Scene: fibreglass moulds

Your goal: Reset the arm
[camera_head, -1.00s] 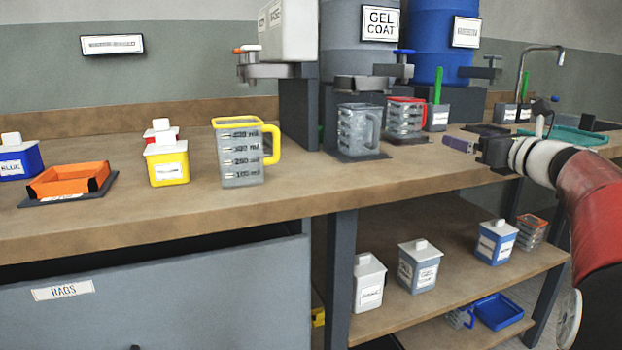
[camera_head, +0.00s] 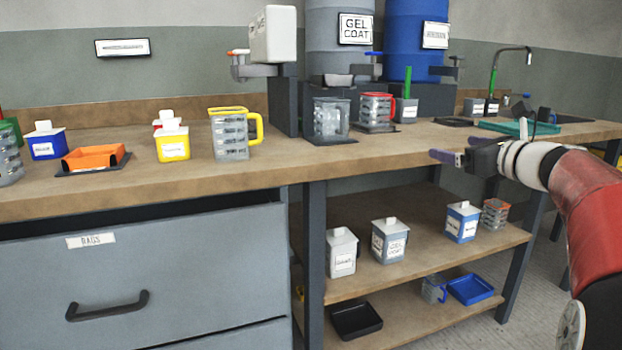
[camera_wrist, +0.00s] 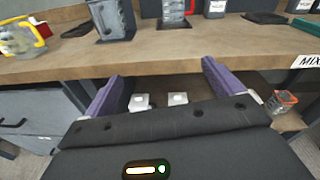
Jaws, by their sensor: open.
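My gripper (camera_head: 450,158) is at the right of the head view, in front of the bench's front edge and near the height of the worktop. In the wrist view my gripper (camera_wrist: 160,95) shows two purple fingers spread wide apart with nothing between them. It is open and empty. Beyond the fingers are the edge of the worktop (camera_wrist: 150,68) and the lids of two white-topped containers on the shelf below. My arm reaches in from the right edge of the head view.
A jug with a yellow rim (camera_head: 230,135), a yellow container (camera_head: 173,146) and an orange tray (camera_head: 93,158) stand on the worktop. A clear jug (camera_head: 331,119) and a red-rimmed jug (camera_head: 377,109) stand further right. Lidded containers stand on the shelf (camera_head: 420,238). A grey drawer (camera_head: 200,270) is at left.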

